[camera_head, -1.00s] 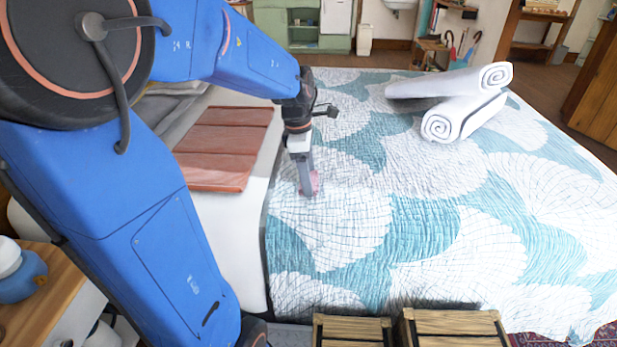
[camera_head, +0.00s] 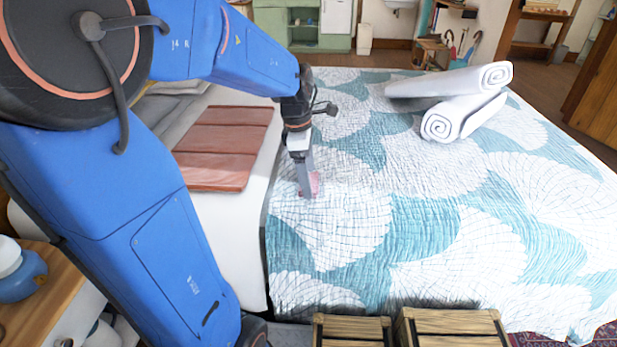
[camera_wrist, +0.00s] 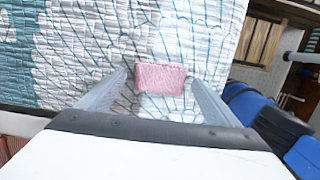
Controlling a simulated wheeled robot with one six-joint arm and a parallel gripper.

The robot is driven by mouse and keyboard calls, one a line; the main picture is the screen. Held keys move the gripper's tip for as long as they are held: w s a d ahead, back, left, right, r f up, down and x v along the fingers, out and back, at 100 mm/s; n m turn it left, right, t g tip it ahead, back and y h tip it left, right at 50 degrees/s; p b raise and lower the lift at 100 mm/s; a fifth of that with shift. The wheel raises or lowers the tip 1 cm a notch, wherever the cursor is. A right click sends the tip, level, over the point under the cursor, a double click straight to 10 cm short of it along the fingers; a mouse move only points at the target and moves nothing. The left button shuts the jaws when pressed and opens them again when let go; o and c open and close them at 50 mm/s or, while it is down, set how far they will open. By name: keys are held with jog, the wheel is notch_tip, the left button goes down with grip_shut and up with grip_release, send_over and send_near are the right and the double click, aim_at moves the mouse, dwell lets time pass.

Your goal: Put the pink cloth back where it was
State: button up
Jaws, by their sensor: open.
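The pink cloth (camera_wrist: 160,78) is a small folded block lying on the patterned bedspread (camera_wrist: 75,45). In the head view only part of the cloth (camera_head: 315,184) shows, beside my fingers. My gripper (camera_wrist: 162,95) is open. In the wrist view the cloth lies between and slightly beyond the two spread fingertips, with a gap on each side. In the head view my gripper (camera_head: 309,192) points down at the left part of the bedspread (camera_head: 420,225), close to the cloth. I cannot tell whether the fingertips touch the bedspread.
Two rolled white towels (camera_head: 465,115) lie on the far part of the bed. A reddish-brown folded panel (camera_head: 215,160) lies left of my gripper. Wooden crates (camera_head: 455,328) stand at the bed's near edge. The bedspread right of my gripper is clear.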

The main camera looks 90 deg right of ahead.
notch_tip(320, 180, up, 11)
jog(key=w, duration=0.1)
jog(key=shift+w, duration=0.3)
jog(key=w+a+f+t+h, duration=0.1)
jog(key=w+a, duration=0.3)
jog(key=w, duration=0.5)
jog(key=w+a+h, duration=0.1)
jog(key=w+a, duration=0.3)
jog(key=w, duration=0.6)
jog(key=w+a+f+t, duration=0.1)
jog(key=w+a, duration=0.3)
jog(key=w, duration=0.5)
jog(key=w+a+f+t, duration=0.1)
jog(key=w+a, duration=0.3)
jog(key=a, duration=0.3)
jog(key=w+a+f+t, duration=0.1)
jog(key=w+a, duration=0.2)
jog(key=a, duration=0.3)
jog(key=a+f+t+y, duration=0.2)
jog(key=a+f, duration=0.1)
jog(key=a, duration=1.2)
jog(key=shift+s+f+t, duration=0.3)
jog(key=shift+s+f, duration=0.05)
jog(key=shift+s, duration=0.05)
